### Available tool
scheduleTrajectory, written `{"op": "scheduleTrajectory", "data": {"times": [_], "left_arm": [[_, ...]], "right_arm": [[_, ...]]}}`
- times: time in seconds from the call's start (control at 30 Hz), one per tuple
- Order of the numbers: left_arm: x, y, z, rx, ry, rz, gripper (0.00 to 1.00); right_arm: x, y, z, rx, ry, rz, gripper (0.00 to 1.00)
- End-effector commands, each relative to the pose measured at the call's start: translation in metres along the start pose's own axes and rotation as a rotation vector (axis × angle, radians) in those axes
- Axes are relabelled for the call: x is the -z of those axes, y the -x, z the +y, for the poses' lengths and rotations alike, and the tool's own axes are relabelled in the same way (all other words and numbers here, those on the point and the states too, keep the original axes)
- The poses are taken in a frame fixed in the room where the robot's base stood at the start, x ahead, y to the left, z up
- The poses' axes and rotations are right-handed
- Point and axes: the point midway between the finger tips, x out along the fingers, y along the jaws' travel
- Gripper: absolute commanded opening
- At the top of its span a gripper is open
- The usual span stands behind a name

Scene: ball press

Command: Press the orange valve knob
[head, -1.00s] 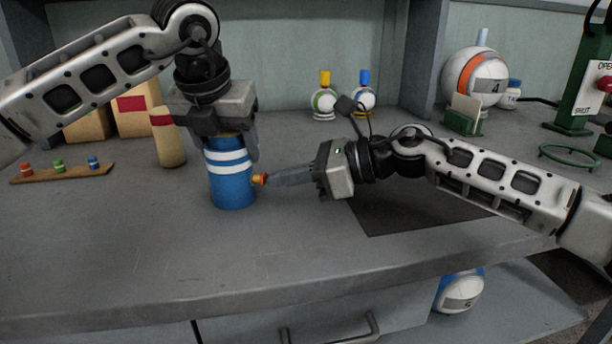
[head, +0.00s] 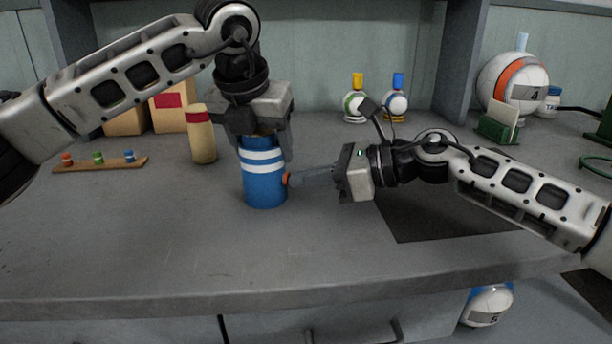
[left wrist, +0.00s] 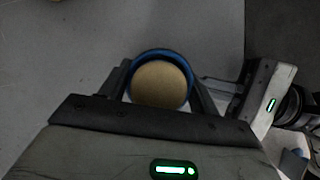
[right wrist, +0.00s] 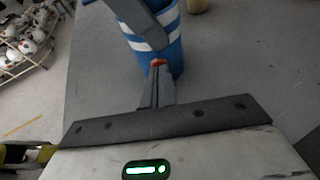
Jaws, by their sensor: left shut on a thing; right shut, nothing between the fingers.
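The blue canister with white stripes (head: 262,185) stands upright on the bench under my left gripper (head: 266,142). My left gripper is shut on the canister near its top. In the left wrist view a tan round top (left wrist: 160,84) shows inside the blue rim (left wrist: 162,53), between the fingers. The orange knob (head: 287,180) sticks out of the canister's right side. My right gripper (head: 292,178) is shut and empty, its fingertips at the knob. In the right wrist view the orange knob (right wrist: 158,62) shows just beyond the closed fingertips, which appear to touch it.
A wooden strip with small coloured knobs (head: 100,164) lies at the left. Two small round flasks (head: 355,103) stand at the back. A dark mat (head: 440,220) lies under my right arm. The bench front is clear.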

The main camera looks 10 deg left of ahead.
Motion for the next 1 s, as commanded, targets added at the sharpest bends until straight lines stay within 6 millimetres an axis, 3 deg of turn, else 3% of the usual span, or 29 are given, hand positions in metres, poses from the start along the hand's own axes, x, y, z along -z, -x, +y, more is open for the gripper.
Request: {"op": "scheduleTrajectory", "data": {"times": [0.2,0.4,0.6,1.0], "left_arm": [[-0.001,0.001,0.0,-0.001,0.001,-0.002,0.38],[-0.001,0.0,0.002,-0.003,0.003,-0.002,0.38],[-0.001,0.0,0.002,-0.005,0.003,-0.002,0.38],[-0.001,0.0,0.002,-0.005,0.004,-0.002,0.38]], "right_arm": [[0.012,0.041,-0.002,0.007,-0.002,0.0,0.0],[0.011,0.088,-0.002,0.006,-0.001,0.001,0.0],[0.011,0.121,-0.002,0.006,-0.002,0.002,0.0],[0.011,0.134,-0.001,0.003,-0.001,0.001,0.0]]}}
